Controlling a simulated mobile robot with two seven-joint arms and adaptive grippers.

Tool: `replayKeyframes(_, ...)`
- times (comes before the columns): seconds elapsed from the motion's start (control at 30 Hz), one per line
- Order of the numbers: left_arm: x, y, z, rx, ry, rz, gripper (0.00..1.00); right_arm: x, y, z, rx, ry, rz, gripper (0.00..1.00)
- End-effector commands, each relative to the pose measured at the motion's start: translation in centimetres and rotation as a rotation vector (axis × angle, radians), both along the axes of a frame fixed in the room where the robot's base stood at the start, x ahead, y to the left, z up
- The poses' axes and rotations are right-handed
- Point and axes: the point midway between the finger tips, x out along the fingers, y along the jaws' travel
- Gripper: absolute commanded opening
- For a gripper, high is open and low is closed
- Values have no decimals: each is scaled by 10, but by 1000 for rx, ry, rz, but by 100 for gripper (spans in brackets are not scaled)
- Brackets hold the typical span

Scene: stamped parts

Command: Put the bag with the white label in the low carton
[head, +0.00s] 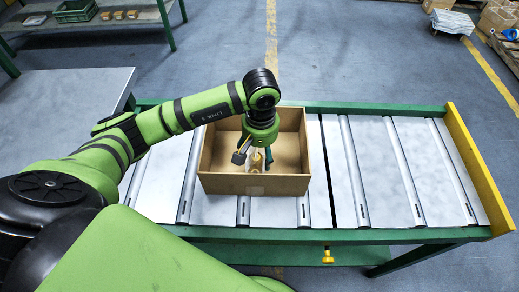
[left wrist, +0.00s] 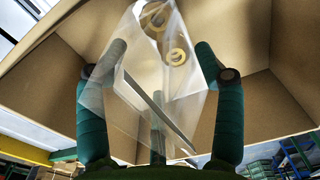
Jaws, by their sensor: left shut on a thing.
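My left gripper (head: 257,152) reaches down into the open low carton (head: 254,185), which stands on the roller conveyor. It is shut on a clear bag (head: 256,164) with small tan pieces in it. In the left wrist view the bag (left wrist: 150,75) hangs between the dark green fingers of my left gripper (left wrist: 160,65), with yellowish rings inside and carton walls (left wrist: 245,50) around it. I cannot make out a white label clearly. The gripper hides part of the bag, and I cannot tell whether the bag touches the carton floor. My right gripper is not in view.
The conveyor (head: 375,165) is clear to the right of the carton, up to a yellow end board (head: 478,170). A grey table (head: 70,95) stands at the left. A shelf with a green crate (head: 76,10) is at the back left.

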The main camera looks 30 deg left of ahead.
Motion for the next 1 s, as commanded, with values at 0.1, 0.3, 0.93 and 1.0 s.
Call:
replayKeyframes(0.1, 0, 0, -4, 1, -2, 0, 23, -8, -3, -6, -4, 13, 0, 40)
replayKeyframes(0.3, 0, 0, -2, 1, 0, 0, 92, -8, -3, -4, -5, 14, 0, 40)
replayKeyframes(0.93, 2, -1, 58, 0, -9, 0, 92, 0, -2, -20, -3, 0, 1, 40)
replayKeyframes(1.0, 2, -1, 74, 1, -9, 0, 92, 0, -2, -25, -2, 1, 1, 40)
